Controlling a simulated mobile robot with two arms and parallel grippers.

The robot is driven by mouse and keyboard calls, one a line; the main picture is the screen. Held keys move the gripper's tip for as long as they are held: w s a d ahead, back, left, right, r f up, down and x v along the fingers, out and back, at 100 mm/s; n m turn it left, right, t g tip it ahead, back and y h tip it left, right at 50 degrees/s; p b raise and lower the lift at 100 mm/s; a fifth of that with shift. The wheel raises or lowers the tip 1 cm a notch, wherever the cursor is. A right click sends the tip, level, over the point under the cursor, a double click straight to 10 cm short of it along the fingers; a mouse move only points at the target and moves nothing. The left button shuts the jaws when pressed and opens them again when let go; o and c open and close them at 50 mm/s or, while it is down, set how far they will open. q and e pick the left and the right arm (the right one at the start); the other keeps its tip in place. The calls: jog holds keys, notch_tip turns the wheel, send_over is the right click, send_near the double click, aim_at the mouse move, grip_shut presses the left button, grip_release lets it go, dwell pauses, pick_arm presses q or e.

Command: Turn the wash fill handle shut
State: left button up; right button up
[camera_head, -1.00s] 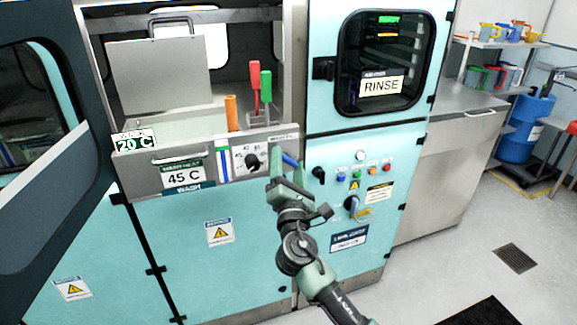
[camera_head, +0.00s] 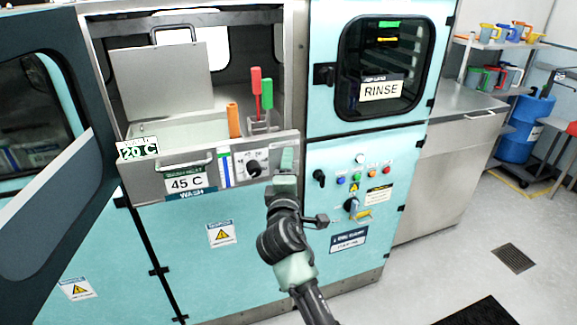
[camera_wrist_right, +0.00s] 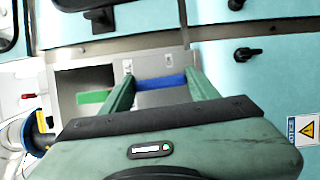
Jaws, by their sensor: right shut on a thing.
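The wash fill handle looks to be the blue bar (camera_wrist_right: 162,82), which shows between my right gripper's fingers in the right wrist view. My right gripper (camera_wrist_right: 160,88) is shut on it, with a finger at each end of the visible bar. In the head view my right gripper (camera_head: 286,160) is at the right end of the wash tank's steel front (camera_head: 140,182), right of the black dial (camera_head: 254,168). It hides the blue handle there. A green bar (camera_wrist_right: 93,97) lies left of the fingers in the wrist view. My left gripper is not in view.
The teal rinse cabinet (camera_head: 325,215) with knobs and buttons stands right of the gripper. An orange handle (camera_head: 233,120), a red handle (camera_head: 256,80) and a green handle (camera_head: 267,93) rise above the tank. An open door (camera_head: 60,200) is at left.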

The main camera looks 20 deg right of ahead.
jog(key=shift+m+g, duration=0.3)
jog(key=shift+m, duration=0.1)
jog(key=o, duration=1.4)
jog(key=shift+c, duration=0.2)
jog(key=shift+s, duration=0.1)
jog(key=p+v, duration=0.1)
jog(key=v, duration=0.6)
jog(key=shift+s+p, duration=0.3)
jog(key=shift+a+f, duration=0.1)
jog(key=shift+f, duration=0.05)
